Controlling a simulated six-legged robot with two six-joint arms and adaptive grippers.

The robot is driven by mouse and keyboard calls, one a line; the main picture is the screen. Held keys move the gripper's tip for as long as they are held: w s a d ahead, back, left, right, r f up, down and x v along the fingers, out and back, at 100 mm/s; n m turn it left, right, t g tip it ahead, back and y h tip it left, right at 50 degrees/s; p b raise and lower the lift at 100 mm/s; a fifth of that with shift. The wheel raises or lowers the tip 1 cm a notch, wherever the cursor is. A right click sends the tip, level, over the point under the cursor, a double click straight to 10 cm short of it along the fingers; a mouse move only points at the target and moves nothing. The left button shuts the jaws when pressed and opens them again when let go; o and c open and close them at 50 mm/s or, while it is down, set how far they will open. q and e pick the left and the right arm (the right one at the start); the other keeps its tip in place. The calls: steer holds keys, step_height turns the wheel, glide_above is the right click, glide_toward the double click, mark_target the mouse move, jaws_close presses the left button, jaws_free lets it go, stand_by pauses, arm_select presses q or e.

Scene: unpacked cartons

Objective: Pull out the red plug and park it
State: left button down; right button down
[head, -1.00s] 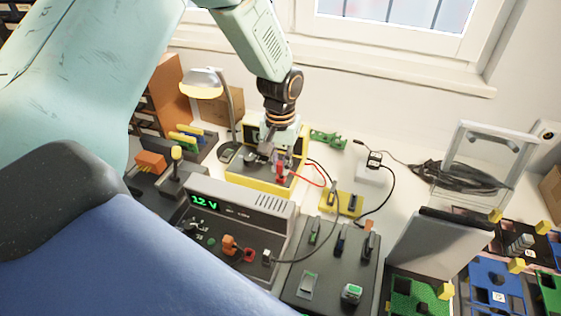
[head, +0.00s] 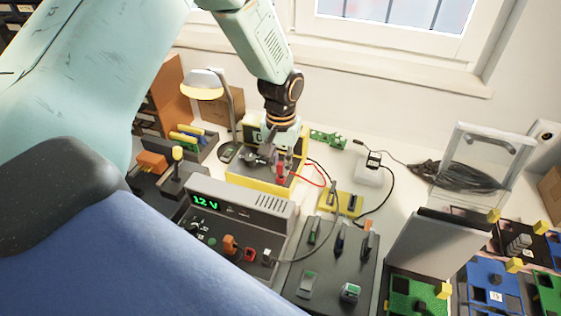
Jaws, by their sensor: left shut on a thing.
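The red plug (head: 281,173) is at the yellow-edged dark box (head: 240,181) on the bench, with a red lead (head: 318,171) running right from it. My left gripper (head: 272,162) comes down from above and is shut on the red plug. Its fingers partly hide the plug, and I cannot tell whether the plug is still seated in a socket. A yellow block (head: 326,205) with dark upright pieces stands to the right of the box. My right gripper is not in view.
A grey power unit reading 12 V (head: 240,211) stands in front of the box. A desk lamp (head: 203,84) stands close at the left. A dark panel with several connectors (head: 325,280) and a grey upright panel (head: 436,246) are at the right. Black cables cross the bench.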

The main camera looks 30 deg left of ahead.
mark_target(281, 163)
arm_select(q)
steer(key=shift+f, duration=0.7)
stand_by(2.0)
steer(key=c, duration=1.2)
jaws_free()
step_height(281, 163, up, 12)
steer(key=shift+r, duration=0.1)
